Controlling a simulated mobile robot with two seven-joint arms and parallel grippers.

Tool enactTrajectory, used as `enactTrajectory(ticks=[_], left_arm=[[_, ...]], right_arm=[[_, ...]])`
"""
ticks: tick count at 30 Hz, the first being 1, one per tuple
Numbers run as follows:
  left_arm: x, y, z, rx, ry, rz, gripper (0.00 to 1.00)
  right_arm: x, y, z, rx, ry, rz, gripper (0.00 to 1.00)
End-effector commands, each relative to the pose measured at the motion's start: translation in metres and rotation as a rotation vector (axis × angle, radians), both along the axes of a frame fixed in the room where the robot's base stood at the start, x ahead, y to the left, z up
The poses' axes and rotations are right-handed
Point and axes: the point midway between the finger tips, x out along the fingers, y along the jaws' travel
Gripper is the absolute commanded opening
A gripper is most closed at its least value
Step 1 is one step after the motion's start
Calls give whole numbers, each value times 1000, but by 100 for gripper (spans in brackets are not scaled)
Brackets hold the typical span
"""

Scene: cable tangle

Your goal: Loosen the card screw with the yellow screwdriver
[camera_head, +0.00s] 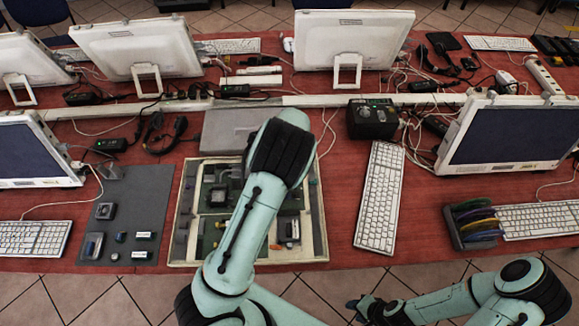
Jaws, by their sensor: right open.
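The open computer case (321,220) lies on the table in the middle, with a green board and several parts inside. My left arm crosses over it and hides much of its middle. The card and its screw are too small or too covered to make out. I cannot pick out a yellow screwdriver. My left gripper does not show; only its arm does. My right gripper (362,308) is at the bottom, in front of the table's near edge, open and empty, well apart from the case.
A grey mat (156,200) with several small parts lies left of the case. A white keyboard (379,199) and a dark rack (463,230) with purple, yellow and green items are to the right. Monitors (352,38) and loose cables fill the back. Red table shows between keyboard and rack.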

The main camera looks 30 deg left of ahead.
Motion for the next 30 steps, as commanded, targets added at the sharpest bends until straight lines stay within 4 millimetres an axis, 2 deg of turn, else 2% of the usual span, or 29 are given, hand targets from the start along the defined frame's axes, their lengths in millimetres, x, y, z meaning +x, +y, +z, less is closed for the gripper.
enactTrajectory(ticks=[20,30], left_arm=[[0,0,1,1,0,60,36],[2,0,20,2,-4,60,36]], right_arm=[[14,0,12,0,-17,0,43],[23,0,19,0,-26,0,43]])
